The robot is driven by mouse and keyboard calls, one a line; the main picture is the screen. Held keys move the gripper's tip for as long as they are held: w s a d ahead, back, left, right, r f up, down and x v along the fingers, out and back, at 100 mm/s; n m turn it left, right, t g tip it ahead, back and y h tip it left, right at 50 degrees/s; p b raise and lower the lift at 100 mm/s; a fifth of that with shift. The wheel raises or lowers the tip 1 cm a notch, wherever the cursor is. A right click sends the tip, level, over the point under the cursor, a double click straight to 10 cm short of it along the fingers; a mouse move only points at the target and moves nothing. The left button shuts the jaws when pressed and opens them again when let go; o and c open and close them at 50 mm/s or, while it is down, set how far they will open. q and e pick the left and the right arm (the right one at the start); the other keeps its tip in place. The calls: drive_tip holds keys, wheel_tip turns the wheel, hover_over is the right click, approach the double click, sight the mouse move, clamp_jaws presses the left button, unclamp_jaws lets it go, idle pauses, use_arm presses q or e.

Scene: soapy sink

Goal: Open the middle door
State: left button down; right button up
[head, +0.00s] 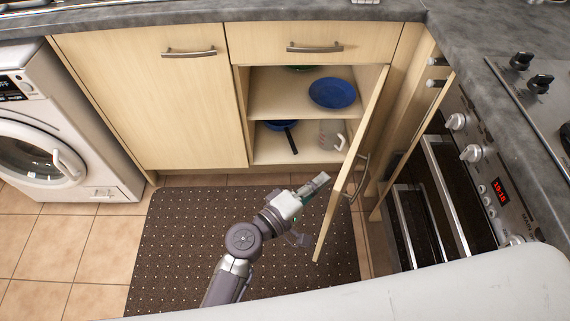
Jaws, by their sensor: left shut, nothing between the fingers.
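The middle door (350,165) is a light wood cabinet door below a drawer. It stands swung well out from the cabinet, seen nearly edge-on, with a metal bar handle (360,176) on its right-hand face. The open cabinet (290,93) shows its shelves. My left gripper (322,181) is shut and empty, just left of the door's inner side and in front of the opening. I cannot tell whether its tip touches the door. My right gripper is not in view.
A blue plate (332,93) lies on the upper shelf; a blue pan (283,126) and a measuring jug (332,135) are below. A washing machine (50,130) is left. A brown mat (170,235) covers the floor.

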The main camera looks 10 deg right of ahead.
use_arm(q)
drive_tip(key=s+d, duration=0.1)
drive_tip(key=d, duration=0.1)
drive_tip(key=s+d, duration=0.3)
drive_tip(key=shift+d+f, duration=0.1)
drive_tip(key=shift+d, duration=0.25)
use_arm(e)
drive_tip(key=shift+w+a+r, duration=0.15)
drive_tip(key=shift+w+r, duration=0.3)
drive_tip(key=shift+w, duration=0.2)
